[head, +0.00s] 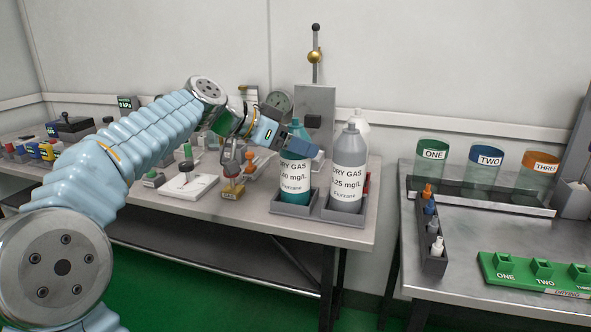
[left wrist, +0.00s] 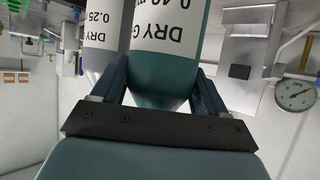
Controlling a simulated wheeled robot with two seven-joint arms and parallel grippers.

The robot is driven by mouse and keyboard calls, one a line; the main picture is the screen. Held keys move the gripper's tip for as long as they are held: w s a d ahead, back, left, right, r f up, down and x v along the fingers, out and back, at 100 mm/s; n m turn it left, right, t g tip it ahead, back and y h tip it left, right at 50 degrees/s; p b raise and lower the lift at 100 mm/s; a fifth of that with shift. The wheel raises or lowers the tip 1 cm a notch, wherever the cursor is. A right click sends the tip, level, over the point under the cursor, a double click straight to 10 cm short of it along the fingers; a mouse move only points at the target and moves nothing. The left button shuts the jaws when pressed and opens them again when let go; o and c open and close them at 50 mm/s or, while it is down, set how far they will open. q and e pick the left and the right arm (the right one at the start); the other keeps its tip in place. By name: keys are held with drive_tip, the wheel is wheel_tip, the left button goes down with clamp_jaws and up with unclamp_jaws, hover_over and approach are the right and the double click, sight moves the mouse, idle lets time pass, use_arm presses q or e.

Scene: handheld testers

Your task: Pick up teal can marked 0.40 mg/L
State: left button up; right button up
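The teal can (head: 294,190) stands upright in the left slot of a dark grey holder (head: 290,208). Its white label shows "DRY GAS" and ".40 mg/L" with the front partly cut off; the left wrist view shows "0.40" on the teal can (left wrist: 165,95). My left gripper (head: 303,140) is at the can's top. In the left wrist view its two dark blue fingers (left wrist: 160,88) stand on either side of the can's shoulder. I cannot tell whether they press on it. My right gripper is in neither view.
A grey stand (head: 315,105) with a brass ball is behind the cans. A brass-based device (head: 233,188) is to the left.

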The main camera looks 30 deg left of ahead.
use_arm(q)
drive_tip(key=c, duration=0.9)
drive_tip(key=shift+r, duration=0.15)
